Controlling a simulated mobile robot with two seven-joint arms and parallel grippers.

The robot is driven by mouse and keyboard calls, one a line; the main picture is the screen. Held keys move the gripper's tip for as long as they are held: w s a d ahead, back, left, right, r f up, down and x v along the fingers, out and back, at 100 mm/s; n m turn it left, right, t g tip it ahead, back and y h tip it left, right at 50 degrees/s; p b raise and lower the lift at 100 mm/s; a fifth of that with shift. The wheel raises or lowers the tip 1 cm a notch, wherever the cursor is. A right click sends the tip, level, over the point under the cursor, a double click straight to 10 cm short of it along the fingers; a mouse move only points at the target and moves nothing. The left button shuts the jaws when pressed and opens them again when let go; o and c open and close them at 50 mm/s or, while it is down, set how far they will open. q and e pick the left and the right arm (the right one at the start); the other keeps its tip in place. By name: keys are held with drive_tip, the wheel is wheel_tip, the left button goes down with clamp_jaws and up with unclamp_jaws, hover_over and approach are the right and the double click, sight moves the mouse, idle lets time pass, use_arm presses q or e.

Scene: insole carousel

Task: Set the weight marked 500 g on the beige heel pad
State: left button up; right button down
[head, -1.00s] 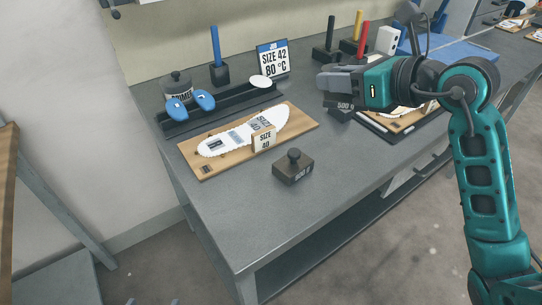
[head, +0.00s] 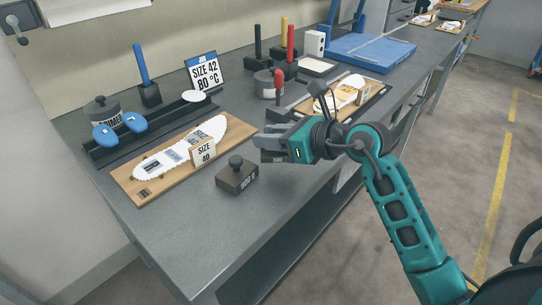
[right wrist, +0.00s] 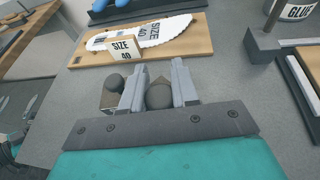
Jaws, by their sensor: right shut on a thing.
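My right gripper (head: 262,143) is shut on the knob of a dark weight (head: 272,157), whose marking is too small to read surely now. It hangs just right of a second dark knobbed weight (head: 237,178) standing on the bench. In the right wrist view the held weight's round knob (right wrist: 159,95) sits between the fingers, and the other weight (right wrist: 110,98) is just left of them. A pale oval pad (head: 193,96), possibly the beige heel pad, lies at the right end of the black rack (head: 160,128). My left gripper is not in view.
A wooden board (head: 150,187) with a white insole and a SIZE 40 sign (head: 203,151) lies behind the weights. Blue pads (head: 105,134) lie on the rack. A SIZE 42 80 °C sign (head: 204,72) stands behind it. The bench front (head: 215,245) is clear.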

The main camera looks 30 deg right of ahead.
sight(271, 154)
drive_tip(key=shift+f+b, duration=0.5)
drive_tip(key=shift+f, duration=1.6)
drive_tip(key=shift+f, duration=0.2)
drive_tip(key=c, duration=1.1)
unclamp_jaws()
